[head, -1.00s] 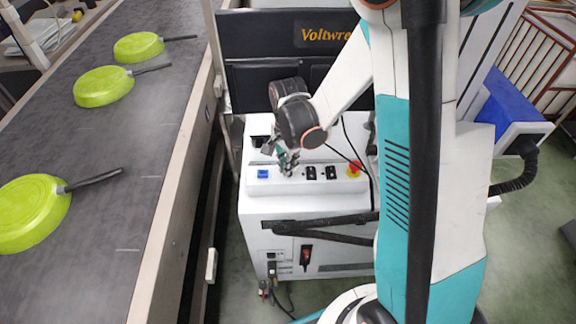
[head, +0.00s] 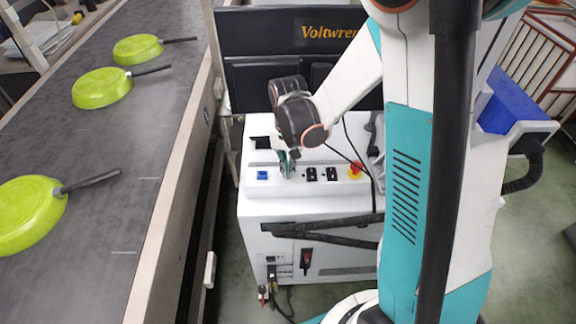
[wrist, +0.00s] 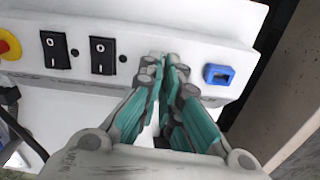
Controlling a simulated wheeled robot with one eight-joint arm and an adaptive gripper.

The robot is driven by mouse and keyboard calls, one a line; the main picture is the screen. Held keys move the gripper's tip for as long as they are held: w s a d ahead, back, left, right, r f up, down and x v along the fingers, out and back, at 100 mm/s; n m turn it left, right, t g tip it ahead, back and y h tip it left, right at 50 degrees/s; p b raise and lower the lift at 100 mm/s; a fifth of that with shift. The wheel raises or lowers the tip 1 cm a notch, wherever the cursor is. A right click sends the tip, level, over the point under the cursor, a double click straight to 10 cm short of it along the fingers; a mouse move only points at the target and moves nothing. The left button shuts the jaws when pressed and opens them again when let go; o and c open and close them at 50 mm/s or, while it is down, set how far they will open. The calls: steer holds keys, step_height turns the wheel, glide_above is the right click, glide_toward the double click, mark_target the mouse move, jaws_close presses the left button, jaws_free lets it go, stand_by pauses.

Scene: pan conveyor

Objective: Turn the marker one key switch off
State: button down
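My gripper (wrist: 165,62) is at the control panel, between the blue socket and the rocker switches. Its teal fingers are drawn close together, with only a narrow gap at the tips. In the head view the gripper (head: 287,165) points down at the panel's sloped front. No key switch shows clearly in either view; the panel right behind the fingertips is hidden. I cannot tell whether something thin is between the tips. Two black rocker switches (wrist: 104,55) (wrist: 55,50) sit to the left in the wrist view, each with a small black dot beside it.
The blue socket (wrist: 218,74) is close to the right of my fingers in the wrist view. A red and yellow stop button (head: 355,170) is at the panel's right end. A conveyor (head: 125,150) with green pans (head: 102,88) runs along the left. A cable hangs over the panel.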

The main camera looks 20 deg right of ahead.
steer(key=shift+n, duration=0.6)
steer(key=c, duration=1.8)
jaws_free()
steer(key=shift+r, duration=0.15)
step_height(320, 180, up, 12)
steer(key=shift+f, duration=0.1)
steer(key=s+r+n+t, duration=0.1)
steer(key=s+r+t, duration=0.1)
steer(key=s, duration=0.3)
steer(key=s+r+n+t, duration=0.1)
steer(key=s+r+t, duration=0.1)
steer(key=s, duration=0.3)
steer(key=s+r+n+t, duration=0.1)
steer(key=s+r+t, duration=0.2)
steer(key=s+r, duration=0.1)
steer(key=shift+s+r, duration=0.15)
steer(key=shift+s, duration=0.65)
